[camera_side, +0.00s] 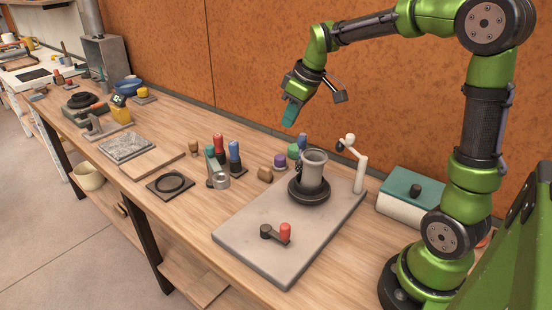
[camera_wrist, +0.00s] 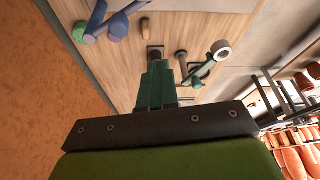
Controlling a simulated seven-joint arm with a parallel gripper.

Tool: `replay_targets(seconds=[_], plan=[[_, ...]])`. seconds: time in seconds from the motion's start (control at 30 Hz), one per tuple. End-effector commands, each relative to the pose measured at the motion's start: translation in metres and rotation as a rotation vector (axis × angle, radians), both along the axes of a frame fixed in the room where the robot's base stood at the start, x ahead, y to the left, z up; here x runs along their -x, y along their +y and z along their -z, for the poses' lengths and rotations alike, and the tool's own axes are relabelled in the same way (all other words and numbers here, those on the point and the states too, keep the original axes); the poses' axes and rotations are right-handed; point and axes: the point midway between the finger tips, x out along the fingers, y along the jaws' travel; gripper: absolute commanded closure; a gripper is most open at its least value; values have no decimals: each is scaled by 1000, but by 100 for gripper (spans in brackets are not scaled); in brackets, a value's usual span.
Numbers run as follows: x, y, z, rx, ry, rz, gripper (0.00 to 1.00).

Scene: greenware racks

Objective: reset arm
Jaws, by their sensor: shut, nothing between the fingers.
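My gripper (camera_side: 290,115) hangs in the air above the bench, at the end of my raised green and black arm, near the orange back wall. Its teal fingers are closed together and empty. In the wrist view the fingers (camera_wrist: 158,85) point down toward the bench top, and nothing is held between them. The gripper is apart from every object on the bench.
A grey slab (camera_side: 250,240) carries a grey cup (camera_side: 314,165) on a dark round base, a white post (camera_side: 360,172) and a red-knobbed part (camera_side: 285,232). Coloured handles (camera_side: 218,146) stand left of it. A teal-lidded box (camera_side: 405,200) sits near my base.

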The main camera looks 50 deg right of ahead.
Motion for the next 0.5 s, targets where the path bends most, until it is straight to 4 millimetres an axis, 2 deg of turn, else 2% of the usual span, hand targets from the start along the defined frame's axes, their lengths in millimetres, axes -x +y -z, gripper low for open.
replay_targets(seconds=[0.17,0.27,0.37,0.5], plan=[[3,-3,-11,-7,-1,23,100],[6,-2,-6,-34,11,101,100],[21,5,0,-79,21,226,100],[56,34,-5,-147,-11,387,100]])
